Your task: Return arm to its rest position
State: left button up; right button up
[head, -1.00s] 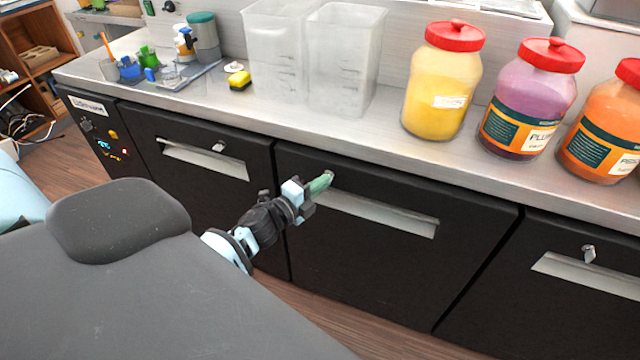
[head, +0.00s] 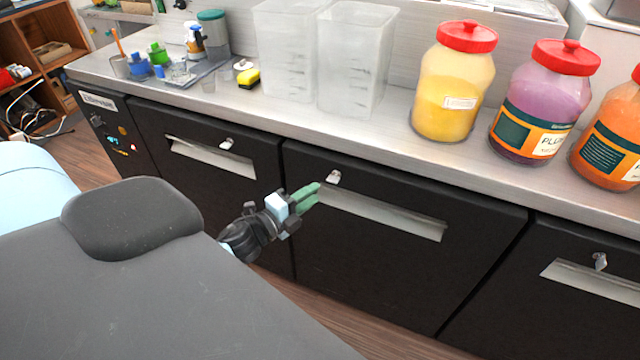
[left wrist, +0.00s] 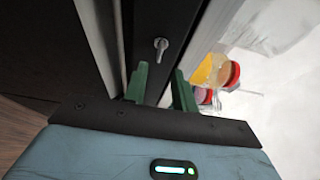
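My left gripper (head: 312,194) has green fingers and is in front of the middle black drawer front (head: 375,255). In the left wrist view the two fingers (left wrist: 160,88) stand apart with nothing between them. A small metal latch (head: 333,177) on the middle front is just beyond and to the right of the fingertips, apart from them in the head view. The latch also shows in the left wrist view (left wrist: 161,46), ahead of the gap between the fingers. My right gripper is not in view.
A steel counter (head: 300,112) runs above the black fronts. It carries two clear bins (head: 355,60), jars with red lids (head: 453,85), and a yellow sponge (head: 249,78). A recessed pull (head: 385,212) lies below the latch. Floor shows below the fronts.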

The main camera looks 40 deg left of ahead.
pick_arm(q)
jog(key=shift+s+a, duration=0.1)
jog(key=shift+s, duration=0.65)
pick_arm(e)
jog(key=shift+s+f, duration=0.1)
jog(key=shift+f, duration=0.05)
